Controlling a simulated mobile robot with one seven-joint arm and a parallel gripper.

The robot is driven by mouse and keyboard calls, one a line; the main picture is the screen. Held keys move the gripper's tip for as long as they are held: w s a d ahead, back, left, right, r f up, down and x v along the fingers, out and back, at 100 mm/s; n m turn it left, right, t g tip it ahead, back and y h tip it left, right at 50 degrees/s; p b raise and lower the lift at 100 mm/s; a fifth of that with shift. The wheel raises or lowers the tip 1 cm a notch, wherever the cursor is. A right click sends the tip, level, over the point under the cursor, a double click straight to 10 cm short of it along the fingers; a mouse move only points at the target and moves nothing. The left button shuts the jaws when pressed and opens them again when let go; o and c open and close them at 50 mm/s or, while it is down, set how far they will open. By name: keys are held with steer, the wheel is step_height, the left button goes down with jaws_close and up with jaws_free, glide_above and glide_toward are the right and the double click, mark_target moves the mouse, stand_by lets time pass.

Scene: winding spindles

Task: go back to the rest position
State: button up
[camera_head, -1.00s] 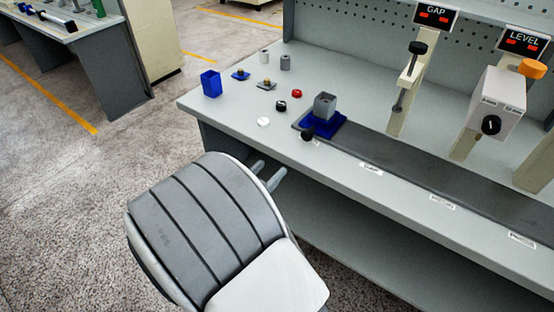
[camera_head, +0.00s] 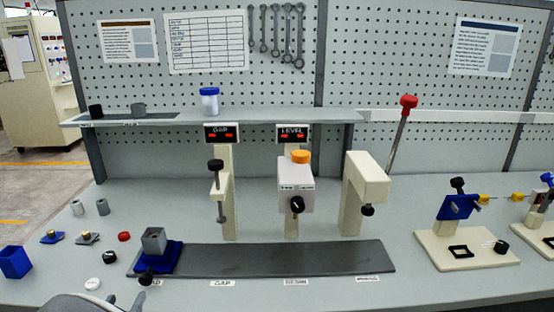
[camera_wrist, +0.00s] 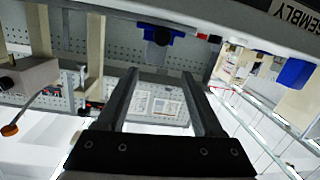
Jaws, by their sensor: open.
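My gripper (camera_wrist: 160,75) shows in the wrist view with its two dark fingers apart. Nothing is between the fingers. Behind them are a pegboard and pale sheets, some way off. In the head view my gripper is not seen; only a grey and white piece of my arm shows at the bottom left edge.
A grey workbench (camera_head: 330,292) fills the head view. It carries a dark strip (camera_head: 300,262), a grey block (camera_head: 153,240) on a blue base, small parts at left, a gap station (camera_head: 228,190), a level station (camera_head: 296,185) and a red-knobbed lever (camera_head: 400,135).

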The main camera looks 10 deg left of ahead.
steer(key=w+d+r+m+g+y+p, duration=0.1)
steer(key=w+d+r+g+p, duration=0.1)
steer(key=w+d+r, duration=0.6)
steer(key=w+d+r+g+y+p, duration=0.15)
steer(key=w+d+r, duration=0.25)
steer(key=w+r, duration=0.4)
steer(key=s+d+r+g+p, duration=0.1)
steer(key=d+r, duration=0.3)
steer(key=d, duration=0.4)
steer(key=s+d+r+g+p, duration=0.1)
steer(key=d+r+g, duration=0.15)
steer(key=d, duration=0.45)
steer(key=s+d+m+g+h+p, duration=0.1)
steer(key=s+d+m+h, duration=0.1)
steer(key=s+d, duration=0.6)
steer(key=s+d+m+g+h+p, duration=0.1)
steer(key=s+d+h, duration=0.4)
steer(key=d, duration=1.2)
steer(key=s+g+p, duration=0.1)
steer(key=s, duration=0.3)
steer(key=shift+s+d+r+m, duration=0.2)
steer(key=shift+d+r+m, duration=0.1)
steer(key=shift+d+m, duration=0.1)
steer(key=c, duration=0.3)
steer(key=shift+a, duration=0.15)
